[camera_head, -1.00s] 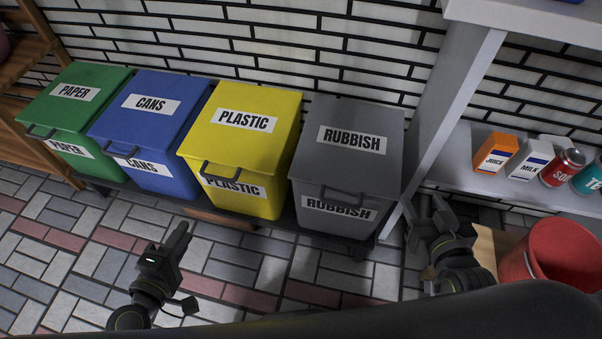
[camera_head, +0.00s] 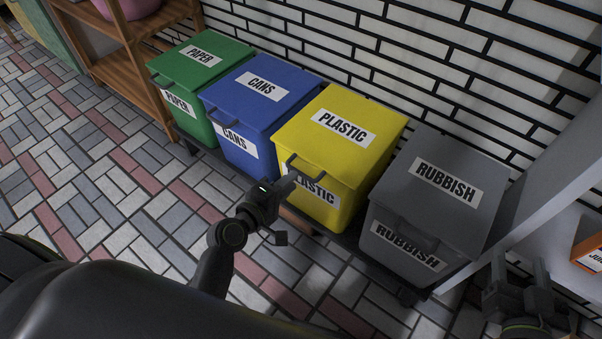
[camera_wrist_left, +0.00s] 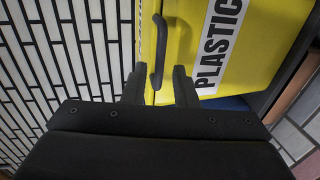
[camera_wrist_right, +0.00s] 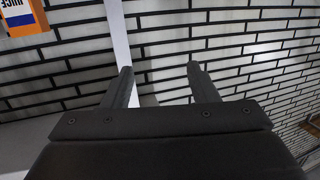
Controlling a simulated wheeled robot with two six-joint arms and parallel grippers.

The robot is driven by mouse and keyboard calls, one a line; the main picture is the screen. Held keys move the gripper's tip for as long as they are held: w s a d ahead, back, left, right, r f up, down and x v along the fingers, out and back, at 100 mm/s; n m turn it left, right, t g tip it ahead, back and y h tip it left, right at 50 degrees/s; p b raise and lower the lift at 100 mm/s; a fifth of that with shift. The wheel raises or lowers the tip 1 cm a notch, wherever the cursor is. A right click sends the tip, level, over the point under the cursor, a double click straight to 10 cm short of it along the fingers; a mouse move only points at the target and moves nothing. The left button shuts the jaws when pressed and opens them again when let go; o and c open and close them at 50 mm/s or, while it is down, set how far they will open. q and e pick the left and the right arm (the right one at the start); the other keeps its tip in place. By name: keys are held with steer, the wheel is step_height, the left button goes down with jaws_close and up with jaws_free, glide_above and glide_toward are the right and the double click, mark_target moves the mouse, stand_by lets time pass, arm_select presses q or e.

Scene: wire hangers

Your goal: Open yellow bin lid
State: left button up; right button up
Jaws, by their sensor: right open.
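The yellow bin (camera_head: 338,208), labelled PLASTIC, stands between the blue and grey bins. Its yellow lid (camera_head: 312,146) is down. The dark lid handle (camera_head: 291,160) is on its front edge, partly hidden by my left gripper (camera_head: 287,186) in the head view. In the left wrist view the handle (camera_wrist_left: 157,55) shows between the two fingers of my left gripper (camera_wrist_left: 160,80), which are apart. I cannot tell whether they touch it. My right gripper (camera_head: 518,266) is open and empty, low at the right; its spread fingers (camera_wrist_right: 160,78) face the brick wall.
A green bin (camera_head: 185,115) and a blue bin (camera_head: 233,160) stand left of the yellow one, a grey bin (camera_head: 405,170) right of it. A wooden shelf (camera_head: 130,75) is at the left. A grey-white shelf unit (camera_head: 550,190) is at the right. The tiled floor (camera_head: 110,190) in front is clear.

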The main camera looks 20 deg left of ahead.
mark_target(301, 172)
arm_select(q)
steer(key=shift+b+x, duration=0.3)
steer(key=shift+x, duration=2.35)
arm_select(e)
steer(key=shift+w+r+t+h, duration=0.15)
steer(key=shift+r+t, duration=0.7)
steer(key=shift+r, duration=0.5)
steer(key=shift+w+r+t+h, duration=0.15)
steer(key=shift+r+t, duration=0.7)
steer(key=shift+r, duration=0.45)
arm_select(q)
jaws_close()
